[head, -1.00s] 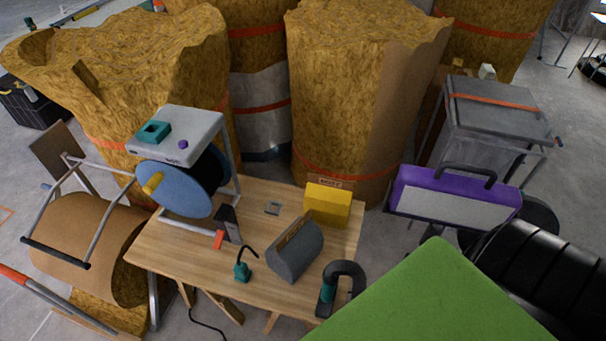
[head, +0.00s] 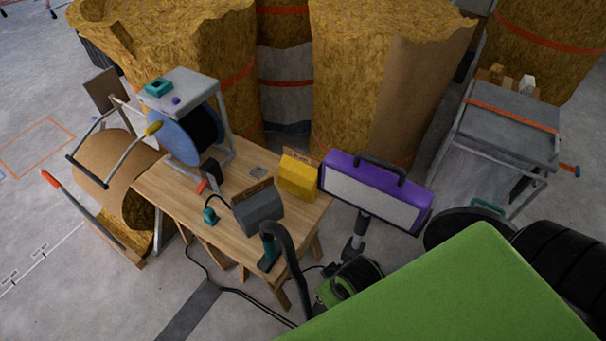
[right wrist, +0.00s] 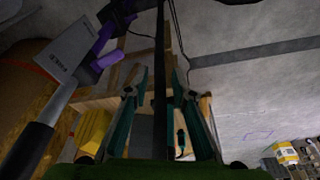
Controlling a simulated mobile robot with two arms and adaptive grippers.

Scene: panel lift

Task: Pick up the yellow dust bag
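The yellow dust bag (head: 298,178) is a boxy yellow piece with a brown plate at its back. It stands at the back right of the wooden table (head: 175,193) in the head view. A yellow shape, probably the same bag, shows at lower left in the right wrist view (right wrist: 92,130). My right gripper (right wrist: 160,78) shows there with two teal fingers apart; a long black bar runs between them in the picture, and I cannot tell its depth. I see no contact with the bag. Neither gripper shows in the head view.
A grey bag (head: 257,208) stands in front of the yellow one. A purple-framed lamp (head: 375,190) stands close to its right. A reel (head: 188,135) is at the table's left. A green vacuum (head: 350,283) and hose are at the front. Insulation rolls (head: 365,80) stand behind.

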